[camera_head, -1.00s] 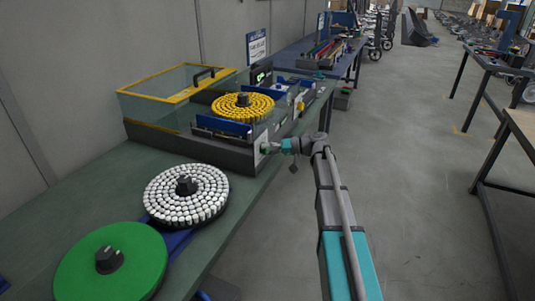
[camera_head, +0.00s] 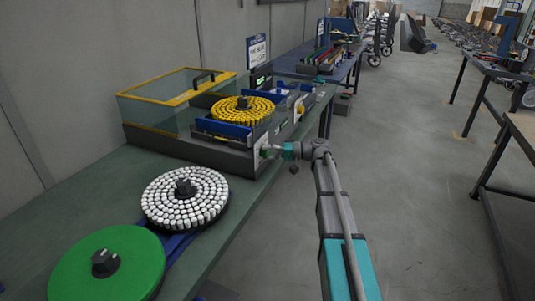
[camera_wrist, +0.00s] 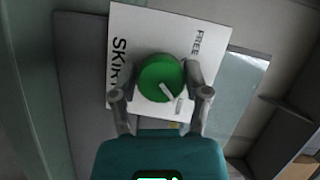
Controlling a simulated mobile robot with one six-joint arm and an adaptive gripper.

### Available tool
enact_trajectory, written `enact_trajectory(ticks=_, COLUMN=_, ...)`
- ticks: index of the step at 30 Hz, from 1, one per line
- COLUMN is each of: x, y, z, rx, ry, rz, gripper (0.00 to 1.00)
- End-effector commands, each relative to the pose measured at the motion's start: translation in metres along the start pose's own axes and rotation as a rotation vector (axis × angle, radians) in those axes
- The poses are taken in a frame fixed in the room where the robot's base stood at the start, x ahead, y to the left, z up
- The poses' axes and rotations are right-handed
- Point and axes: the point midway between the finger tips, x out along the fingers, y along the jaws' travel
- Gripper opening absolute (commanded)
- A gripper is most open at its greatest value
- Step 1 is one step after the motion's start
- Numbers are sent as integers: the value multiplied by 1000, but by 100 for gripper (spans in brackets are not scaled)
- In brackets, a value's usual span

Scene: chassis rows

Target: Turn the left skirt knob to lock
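The skirt knob (camera_wrist: 161,78) is round and green with a white pointer bar toward the lower right in the wrist view. It sits on a white plate (camera_wrist: 135,35) lettered "FREE" and, partly hidden, "SKI…". In the head view the knob (camera_head: 265,154) is small, on the near end of the grey machine (camera_head: 190,145). My gripper (camera_wrist: 162,78) has one finger on each side of the knob, very close to its rim. Whether the fingers touch or press it I cannot tell. My gripper also shows in the head view (camera_head: 276,152), level with the knob.
A white-pegged disc (camera_head: 160,205) and a green disc (camera_head: 75,275) lie on the green bench (camera_head: 110,185) at left. A yellow disc (camera_head: 230,112) sits on the machine beside a clear yellow-framed cover (camera_head: 160,95). The floor right of my arm is clear.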

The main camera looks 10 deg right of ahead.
Motion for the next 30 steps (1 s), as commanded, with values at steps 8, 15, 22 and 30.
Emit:
enact_trajectory(ticks=8, x=0, y=0, z=0, rx=-1, ry=2, rz=-1, gripper=93)
enact_trajectory(ticks=15, x=0, y=0, z=-1, rx=-1, ry=2, rz=-2, gripper=93)
enact_trajectory(ticks=22, x=0, y=-1, z=-1, rx=-21, ry=2, rz=6, gripper=93)
enact_trajectory(ticks=30, x=0, y=-2, z=-1, rx=-124, ry=3, rz=49, gripper=93)
